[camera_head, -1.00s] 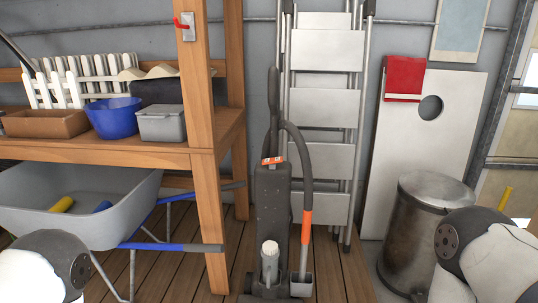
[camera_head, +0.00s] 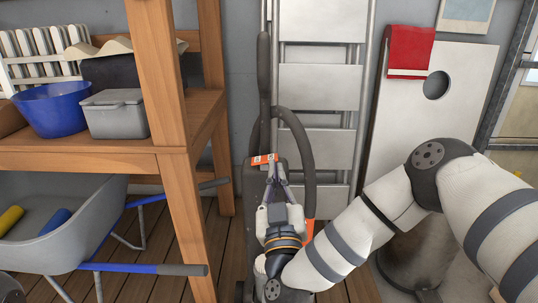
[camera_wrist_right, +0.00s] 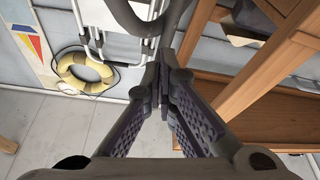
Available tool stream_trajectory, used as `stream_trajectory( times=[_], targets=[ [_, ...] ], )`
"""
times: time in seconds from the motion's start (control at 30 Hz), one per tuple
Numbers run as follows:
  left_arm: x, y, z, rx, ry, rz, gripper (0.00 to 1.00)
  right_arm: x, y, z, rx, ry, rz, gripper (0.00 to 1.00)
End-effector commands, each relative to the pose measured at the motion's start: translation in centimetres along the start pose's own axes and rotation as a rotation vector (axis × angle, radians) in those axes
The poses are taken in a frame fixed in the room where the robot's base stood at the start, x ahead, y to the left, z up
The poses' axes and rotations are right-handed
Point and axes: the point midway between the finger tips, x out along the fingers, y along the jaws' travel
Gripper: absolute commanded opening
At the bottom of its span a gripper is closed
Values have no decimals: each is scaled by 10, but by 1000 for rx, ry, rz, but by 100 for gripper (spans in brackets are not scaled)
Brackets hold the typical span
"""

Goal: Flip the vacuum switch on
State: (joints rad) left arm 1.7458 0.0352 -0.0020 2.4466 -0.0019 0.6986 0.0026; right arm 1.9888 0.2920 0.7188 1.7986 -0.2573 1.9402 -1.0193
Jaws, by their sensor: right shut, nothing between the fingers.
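The dark upright vacuum (camera_head: 252,190) stands on the plank floor in the head view, with its handle rising behind and a hose looping to the right. An orange panel with small white marks (camera_head: 264,159) sits at its top; the exact switch position is too small to tell. My right gripper (camera_head: 274,170) is shut and empty, its fingertips at the panel's lower edge; I cannot tell whether they touch it. My right arm hides most of the vacuum's body. In the wrist view the closed fingertips (camera_wrist_right: 161,62) show near a dark hose (camera_wrist_right: 145,20). My left gripper is out of view.
A wooden workbench (camera_head: 80,160) with a blue bowl (camera_head: 50,108) and grey bin (camera_head: 115,115) stands left, a wheelbarrow (camera_head: 75,240) below it. A stepladder (camera_head: 320,90) leans behind the vacuum. A metal trash can (camera_head: 410,262) stands right, partly behind my arm.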

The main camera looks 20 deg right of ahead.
Motion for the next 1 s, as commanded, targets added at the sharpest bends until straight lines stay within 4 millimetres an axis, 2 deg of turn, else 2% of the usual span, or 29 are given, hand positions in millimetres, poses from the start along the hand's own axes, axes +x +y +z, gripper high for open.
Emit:
stream_trajectory(
  times=[0.23, 0.33, 0.77, 0.83, 1.0],
  targets=[
    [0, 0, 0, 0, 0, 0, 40, 1, 0, 0, 1, -1, -2, 0],
    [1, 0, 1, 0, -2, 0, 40, 10, 0, 1, 1, -2, -2, 0],
    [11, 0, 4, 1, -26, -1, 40, 100, 0, 3, 1, -4, -1, 0],
    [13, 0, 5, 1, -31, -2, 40, 94, -2, 18, -1, -11, -6, 0],
    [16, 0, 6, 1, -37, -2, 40, 88, -1, 35, 1, -5, -5, 0]
  ],
)
